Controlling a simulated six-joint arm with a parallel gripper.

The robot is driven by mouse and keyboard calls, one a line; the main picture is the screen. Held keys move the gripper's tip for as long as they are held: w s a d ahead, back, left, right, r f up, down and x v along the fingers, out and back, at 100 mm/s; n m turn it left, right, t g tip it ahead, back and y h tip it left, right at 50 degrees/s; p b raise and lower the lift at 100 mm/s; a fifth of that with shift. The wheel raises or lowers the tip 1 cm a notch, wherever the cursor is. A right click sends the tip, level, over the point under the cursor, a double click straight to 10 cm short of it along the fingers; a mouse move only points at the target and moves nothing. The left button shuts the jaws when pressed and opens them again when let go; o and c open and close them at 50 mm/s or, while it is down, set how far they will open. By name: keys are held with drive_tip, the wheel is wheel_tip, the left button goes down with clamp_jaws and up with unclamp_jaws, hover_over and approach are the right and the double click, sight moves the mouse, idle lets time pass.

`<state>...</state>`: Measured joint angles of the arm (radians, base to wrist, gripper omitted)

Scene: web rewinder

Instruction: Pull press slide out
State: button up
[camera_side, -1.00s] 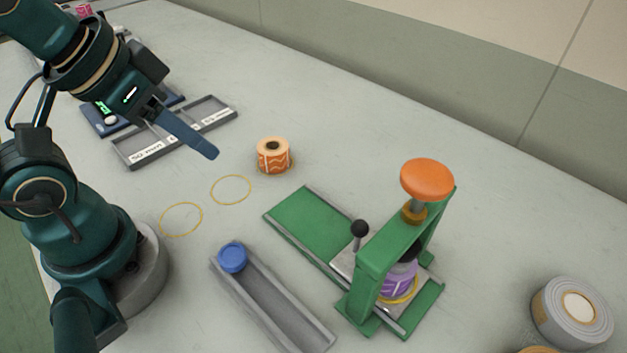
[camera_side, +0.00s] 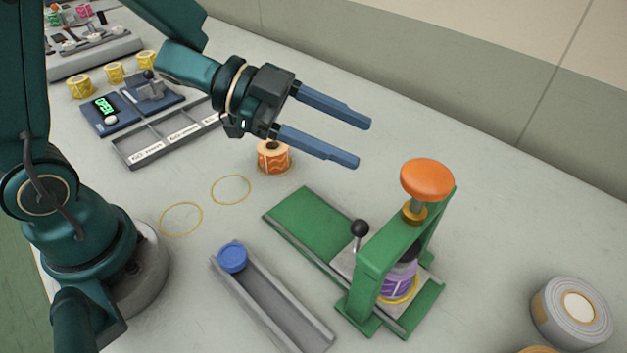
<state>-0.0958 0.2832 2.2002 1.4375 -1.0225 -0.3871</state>
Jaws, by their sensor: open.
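The green press (camera_side: 374,266) stands right of the middle, with an orange round knob (camera_side: 427,180) on top. Its slide (camera_side: 345,262) is a pale plate with a black ball handle (camera_side: 360,229), sitting under the press frame on the green base. A purple roll (camera_side: 398,281) sits on the slide inside the frame, partly hidden by the frame's post. The green track (camera_side: 308,222) to the left of the slide is bare. My gripper (camera_side: 364,142) is open and empty, in the air above and behind the press, apart from the handle.
A grey trough (camera_side: 290,315) with a blue disc (camera_side: 232,257) lies left of the press. An orange roll (camera_side: 274,163) stands behind, under my gripper. Two yellow rings mark the table (camera_side: 182,219). A grey tape roll (camera_side: 572,311) lies at right.

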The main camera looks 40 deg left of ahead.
sight(361, 223)
drive_tip(key=shift+s+d+f+g+h, duration=0.15)
drive_tip(key=shift+s+d+f+g, duration=0.45)
drive_tip(key=shift+f, duration=0.95)
drive_tip(key=shift+s+d+f+g+h, duration=0.3)
drive_tip(key=shift+d+f+g, duration=0.55)
drive_tip(key=shift+f, duration=0.7)
drive_tip(key=shift+s+d+f+g+h, duration=0.1)
drive_tip(key=shift+s+d+f+g, duration=0.4)
drive_tip(key=shift+d+f, duration=0.75)
drive_tip(key=shift+a+f, duration=0.25)
drive_tip(key=shift+a, duration=0.05)
clamp_jaws()
